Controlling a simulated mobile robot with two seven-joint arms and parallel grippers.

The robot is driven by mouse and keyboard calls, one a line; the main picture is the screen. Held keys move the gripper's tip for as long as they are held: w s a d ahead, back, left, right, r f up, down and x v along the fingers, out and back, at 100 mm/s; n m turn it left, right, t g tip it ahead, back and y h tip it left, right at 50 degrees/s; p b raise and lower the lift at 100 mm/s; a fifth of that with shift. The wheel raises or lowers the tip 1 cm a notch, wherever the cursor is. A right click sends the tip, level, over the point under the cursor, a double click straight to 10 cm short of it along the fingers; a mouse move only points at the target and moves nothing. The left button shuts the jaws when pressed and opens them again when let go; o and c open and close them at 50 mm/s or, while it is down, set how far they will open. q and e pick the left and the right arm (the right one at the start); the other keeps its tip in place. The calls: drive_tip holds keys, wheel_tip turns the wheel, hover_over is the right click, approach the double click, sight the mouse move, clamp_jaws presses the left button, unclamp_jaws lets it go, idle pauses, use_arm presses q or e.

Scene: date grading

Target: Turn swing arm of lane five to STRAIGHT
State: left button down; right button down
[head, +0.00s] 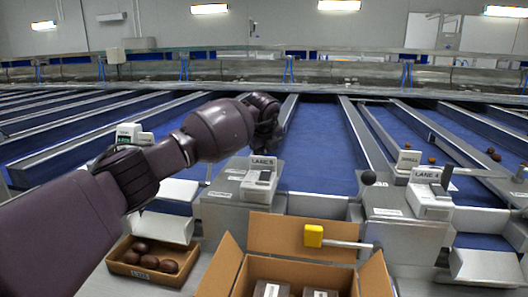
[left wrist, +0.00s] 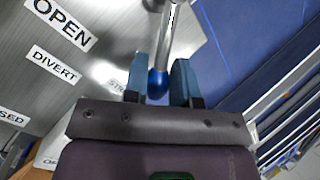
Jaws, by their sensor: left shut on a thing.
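The lane five swing arm shows in the left wrist view as a metal rod (left wrist: 173,38) ending in a blue ball knob (left wrist: 157,84). My left gripper (left wrist: 158,78) has its two blue fingers on either side of this knob and is shut on it. In the head view my left gripper (head: 268,122) reaches beyond the LANE 5 sign (head: 262,163); the knob is hidden there. My right gripper is out of view.
An open cardboard box (head: 300,270) stands in front, with a yellow-knobbed lever (head: 313,236) over it. A tray of dates (head: 150,262) lies at lower left. A black ball knob (head: 369,178) and the LANE 4 sign (head: 427,176) are to the right. Blue lane belts (head: 322,150) stretch away.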

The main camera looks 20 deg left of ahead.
use_arm(q)
drive_tip(key=c, duration=0.9)
unclamp_jaws()
drive_tip(key=shift+w, duration=0.1)
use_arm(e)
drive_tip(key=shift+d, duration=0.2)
use_arm(q)
drive_tip(key=shift+r, duration=0.2)
drive_tip(key=p+v, duration=0.2)
drive_tip(key=v, duration=0.8)
drive_tip(key=shift+s+r, duration=0.1)
drive_tip(key=shift+s, duration=0.15)
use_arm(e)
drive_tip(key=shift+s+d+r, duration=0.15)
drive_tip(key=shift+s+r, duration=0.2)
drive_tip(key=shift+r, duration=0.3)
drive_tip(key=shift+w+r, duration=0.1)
